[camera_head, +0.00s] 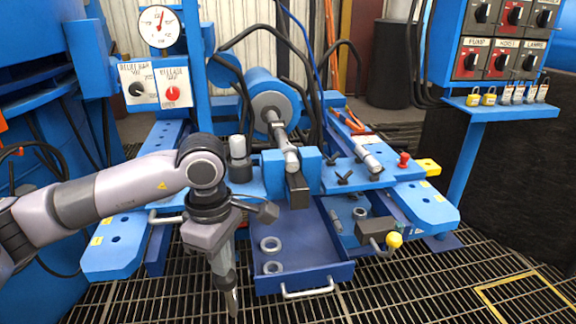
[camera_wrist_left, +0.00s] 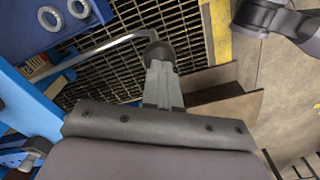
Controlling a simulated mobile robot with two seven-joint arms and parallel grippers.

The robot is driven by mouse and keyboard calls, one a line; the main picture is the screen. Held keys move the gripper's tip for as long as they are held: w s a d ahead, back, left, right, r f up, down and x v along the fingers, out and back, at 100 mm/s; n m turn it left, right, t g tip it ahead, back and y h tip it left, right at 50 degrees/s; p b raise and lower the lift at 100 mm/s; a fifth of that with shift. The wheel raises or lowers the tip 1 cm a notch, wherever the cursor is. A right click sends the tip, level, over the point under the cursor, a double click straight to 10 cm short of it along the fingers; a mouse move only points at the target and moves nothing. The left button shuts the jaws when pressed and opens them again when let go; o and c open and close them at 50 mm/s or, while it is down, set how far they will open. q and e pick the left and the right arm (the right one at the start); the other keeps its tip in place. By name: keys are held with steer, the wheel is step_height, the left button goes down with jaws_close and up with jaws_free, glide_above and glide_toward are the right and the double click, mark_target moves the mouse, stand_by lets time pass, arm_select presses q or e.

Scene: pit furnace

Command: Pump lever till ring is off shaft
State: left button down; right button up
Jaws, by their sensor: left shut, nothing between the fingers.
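A hydraulic pump block with a short lever ending in a yellow knob (camera_head: 394,240) sits at the right of the blue bench. A grey shaft (camera_head: 283,140) runs forward from the blue cylinder (camera_head: 262,85) into a blue block. A grey round collar (camera_head: 270,106) surrounds the shaft at the cylinder face; I cannot tell whether it is the ring. My left gripper (camera_head: 231,298) points down in front of the bench, left of the open drawer, far from the lever. It is shut and empty, also in the left wrist view (camera_wrist_left: 162,88).
The open blue drawer (camera_head: 338,271) holds two loose metal rings (camera_head: 271,244). A pressure gauge (camera_head: 159,26) and relief and release valve boxes (camera_head: 173,88) stand at left. A switch panel (camera_head: 490,45) is at right. Grating floor (camera_head: 400,295) in front is clear.

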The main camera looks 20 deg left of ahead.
mark_target(224, 282)
arm_select(q)
steer(key=f+b, duration=0.2)
steer(key=f, duration=0.1)
steer(key=s+f+b, duration=0.1)
steer(key=f, duration=0.1)
steer(key=shift+d, duration=0.25)
steer(key=shift+f, duration=0.1)
steer(key=shift+r, duration=0.3)
steer(key=r+p, duration=0.2)
steer(key=w+r+p, duration=0.1)
steer(key=r+p, duration=0.1)
steer(key=r, duration=0.1)
steer(key=a+r+p, duration=0.1)
steer(key=r+p, duration=0.1)
steer(key=r, duration=0.1)
steer(key=shift+w+r, duration=0.25)
steer(key=shift+w, duration=0.1)
steer(key=shift+w+a+r+p, duration=0.1)
steer(key=shift+w+r+p, duration=0.05)
steer(key=shift+r+p, duration=0.35)
steer(key=shift+w+a+r+p, duration=0.1)
steer(key=shift+r+p, duration=0.25)
steer(key=shift+r, duration=0.25)
arm_select(e)
steer(key=shift+d+r+g, duration=0.1)
steer(key=shift+r+g, duration=0.1)
steer(key=shift+g, duration=0.1)
arm_select(q)
steer(key=shift+f, duration=0.1)
